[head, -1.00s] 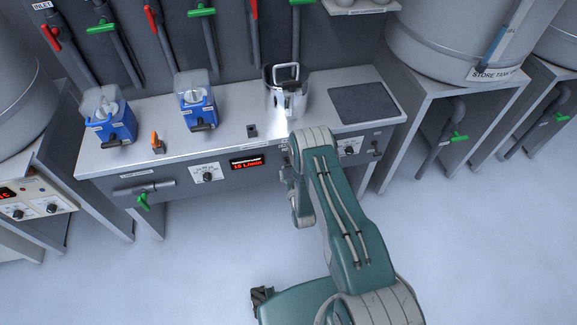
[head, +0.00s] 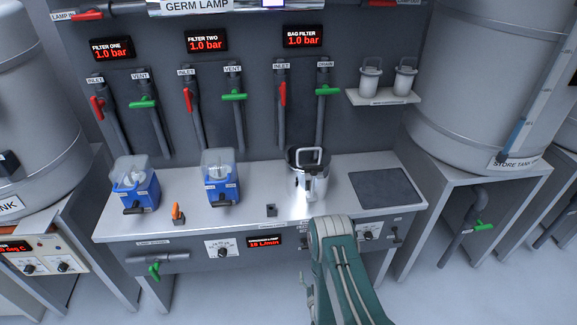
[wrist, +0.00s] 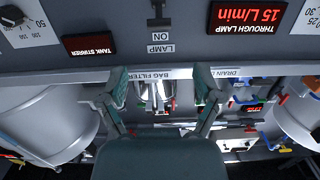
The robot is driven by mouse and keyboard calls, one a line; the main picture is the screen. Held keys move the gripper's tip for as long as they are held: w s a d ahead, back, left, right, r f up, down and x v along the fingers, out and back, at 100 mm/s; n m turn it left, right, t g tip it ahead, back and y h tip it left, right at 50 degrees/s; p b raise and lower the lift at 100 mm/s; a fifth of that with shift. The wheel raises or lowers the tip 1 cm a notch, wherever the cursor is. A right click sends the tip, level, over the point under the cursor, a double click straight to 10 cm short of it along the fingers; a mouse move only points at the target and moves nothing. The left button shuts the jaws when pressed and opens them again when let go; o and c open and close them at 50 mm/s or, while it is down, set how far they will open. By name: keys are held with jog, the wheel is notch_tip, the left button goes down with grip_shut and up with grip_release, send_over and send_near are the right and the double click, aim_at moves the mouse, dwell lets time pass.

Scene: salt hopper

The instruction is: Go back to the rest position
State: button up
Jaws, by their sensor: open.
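My gripper (wrist: 160,80) shows in the wrist view with its two green fingers spread apart and nothing between them. Beyond the fingers is the front panel (wrist: 165,62) of the bench, with its labels appearing upside down. In the head view my green arm stands in front of the bench (head: 130,226), right of its middle, and the gripper is mostly hidden by the arm. A steel pot (head: 309,178) with a raised handle stands on the bench top behind the arm, apart from it as far as I can tell.
Two blue units (head: 135,184) with clear lids, an orange-handled part (head: 177,214) and a dark square plate (head: 382,189) are on the bench. Red and green valve handles (head: 283,94) line the wall. A store tank (head: 470,90) stands at right. The floor in front looks clear.

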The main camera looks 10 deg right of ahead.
jog(key=w+r+g, duration=0.2)
jog(key=w+r, duration=0.3)
jog(key=r, duration=0.7)
jog(key=w+r+g, duration=0.2)
jog(key=w+r, duration=0.4)
jog(key=r, duration=0.5)
jog(key=s+r+g, duration=0.1)
jog(key=s+r, duration=0.2)
jog(key=r, duration=0.4)
jog(key=s+r+g, duration=0.1)
jog(key=s+r, duration=0.3)
jog(key=r, duration=0.4)
jog(key=s+r+g, duration=0.1)
jog(key=s+r, duration=0.3)
jog(key=s, duration=0.5)
jog(key=s+r+g, duration=0.2)
jog(key=s+r, duration=0.2)
jog(key=s, duration=0.6)
jog(key=s+r+g, duration=0.2)
jog(key=s+r, duration=0.2)
jog(key=s, duration=0.6)
